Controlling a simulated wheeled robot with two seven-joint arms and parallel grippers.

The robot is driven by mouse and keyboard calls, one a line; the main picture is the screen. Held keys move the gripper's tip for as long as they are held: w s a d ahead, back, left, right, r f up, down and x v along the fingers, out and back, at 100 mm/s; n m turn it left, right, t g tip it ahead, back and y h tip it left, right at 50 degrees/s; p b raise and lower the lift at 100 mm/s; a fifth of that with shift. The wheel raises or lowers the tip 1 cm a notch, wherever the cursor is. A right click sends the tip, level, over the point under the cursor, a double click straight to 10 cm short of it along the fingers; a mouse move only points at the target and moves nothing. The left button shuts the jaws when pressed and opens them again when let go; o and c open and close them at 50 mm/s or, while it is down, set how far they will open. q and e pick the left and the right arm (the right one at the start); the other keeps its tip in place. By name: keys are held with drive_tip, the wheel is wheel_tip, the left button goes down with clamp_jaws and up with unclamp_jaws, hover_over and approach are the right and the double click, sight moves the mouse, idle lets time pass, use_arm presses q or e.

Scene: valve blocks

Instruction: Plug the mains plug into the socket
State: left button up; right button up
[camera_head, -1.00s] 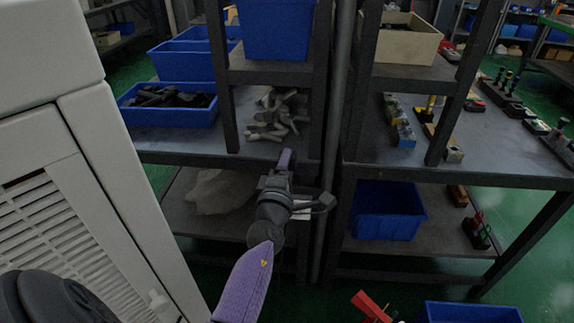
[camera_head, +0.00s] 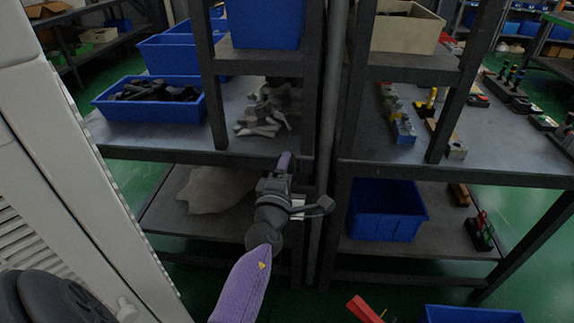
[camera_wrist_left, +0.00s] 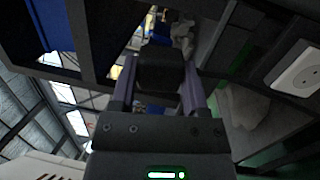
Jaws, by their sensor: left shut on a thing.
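My left gripper (camera_head: 285,162) points away from me in front of the shelving, left of the grey upright post. In the left wrist view its two purple fingers (camera_wrist_left: 160,78) are shut on a dark blocky plug (camera_wrist_left: 160,68). The plug's pins are not visible. A white socket plate (camera_wrist_left: 297,70) with a round recess shows at the right edge of the wrist view, apart from the plug and off to its side. In the head view, a small white patch (camera_head: 298,207) shows beside my wrist; I cannot tell if it is the socket. My right gripper is not in view.
A metal shelving unit holds a blue bin of dark parts (camera_head: 150,99), loose grey parts (camera_head: 265,110) and a lower blue bin (camera_head: 387,210). A post (camera_head: 328,130) stands beside my left arm. A white louvred cabinet (camera_head: 60,150) is close on the left.

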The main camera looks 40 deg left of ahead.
use_arm(q)
wheel_tip(320, 180, down, 25)
drive_tip(key=g+b, duration=0.1)
drive_tip(key=b, duration=1.6)
drive_tip(key=shift+r+m+g+h+b, duration=0.2)
drive_tip(key=shift+m+g+h+b, duration=0.1)
drive_tip(key=shift+m+b, duration=0.1)
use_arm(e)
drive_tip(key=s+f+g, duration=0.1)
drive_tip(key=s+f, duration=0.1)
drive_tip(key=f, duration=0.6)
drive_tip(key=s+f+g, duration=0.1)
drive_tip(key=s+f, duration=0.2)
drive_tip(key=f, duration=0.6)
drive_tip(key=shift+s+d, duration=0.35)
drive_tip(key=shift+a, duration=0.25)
use_arm(q)
drive_tip(key=shift+r, duration=0.1)
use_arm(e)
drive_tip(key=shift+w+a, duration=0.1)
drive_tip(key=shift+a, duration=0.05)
